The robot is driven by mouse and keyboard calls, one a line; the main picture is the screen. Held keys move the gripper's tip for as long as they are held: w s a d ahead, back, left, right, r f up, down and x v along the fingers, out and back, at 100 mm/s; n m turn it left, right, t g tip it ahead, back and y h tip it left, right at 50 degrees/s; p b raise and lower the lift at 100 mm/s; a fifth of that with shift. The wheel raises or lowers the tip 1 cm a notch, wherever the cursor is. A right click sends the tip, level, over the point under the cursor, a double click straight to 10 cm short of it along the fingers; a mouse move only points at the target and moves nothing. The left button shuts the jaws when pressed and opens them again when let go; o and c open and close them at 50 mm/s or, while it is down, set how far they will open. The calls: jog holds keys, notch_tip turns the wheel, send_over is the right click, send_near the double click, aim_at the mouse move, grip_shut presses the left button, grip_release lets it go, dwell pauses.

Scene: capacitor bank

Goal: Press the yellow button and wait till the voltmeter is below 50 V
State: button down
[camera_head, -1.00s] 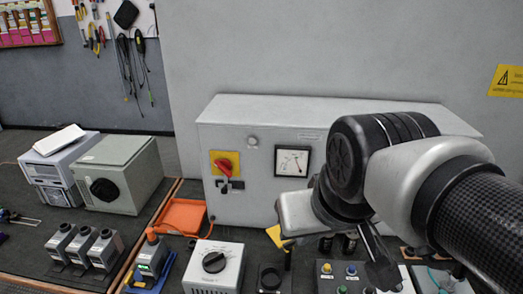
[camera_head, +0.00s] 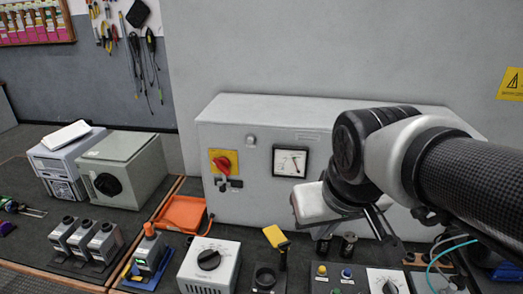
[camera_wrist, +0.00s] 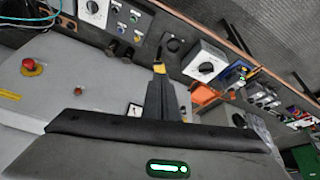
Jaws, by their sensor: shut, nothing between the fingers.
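The yellow button (camera_head: 321,270) sits on a dark button panel beside a blue button (camera_head: 346,272) in the head view. The voltmeter (camera_head: 290,162) is a white square dial on the front of the grey cabinet. Its needle shows, but the scale is too small to read. My gripper (camera_head: 386,232) is above and to the right of the button panel, apart from the yellow button. In the wrist view its dark fingers (camera_wrist: 160,82) are together with nothing held. The voltmeter also shows in the wrist view (camera_wrist: 134,110), partly behind the gripper.
The grey cabinet (camera_head: 245,185) with a red switch (camera_head: 223,163) stands behind the bench. A yellow-headed tool (camera_head: 275,236), a white dial box (camera_head: 209,266) and an orange tray (camera_head: 181,214) are left of the panel. Another dial unit (camera_head: 389,286) is at its right.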

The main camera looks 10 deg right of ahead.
jog(key=w+d+f+n+g+h, duration=0.3)
jog(key=w+d+f, duration=0.2)
jog(key=w+f, duration=0.7)
jog(key=n+t+h+b, duration=0.1)
jog(key=n+h, duration=0.4)
jog(key=n, duration=0.5)
send_over(322, 270)
notch_tip(322, 270, down, 18)
jog(key=shift+w+a, duration=0.15)
jog(key=shift+a, duration=0.25)
notch_tip(322, 270, down, 8)
jog(key=b, duration=0.6)
jog(key=shift+r, duration=0.2)
jog(key=shift+f+b, duration=0.6)
jog(key=shift+f, duration=0.1)
jog(key=shift+f+b, duration=0.35)
jog(key=shift+b, duration=0.2)
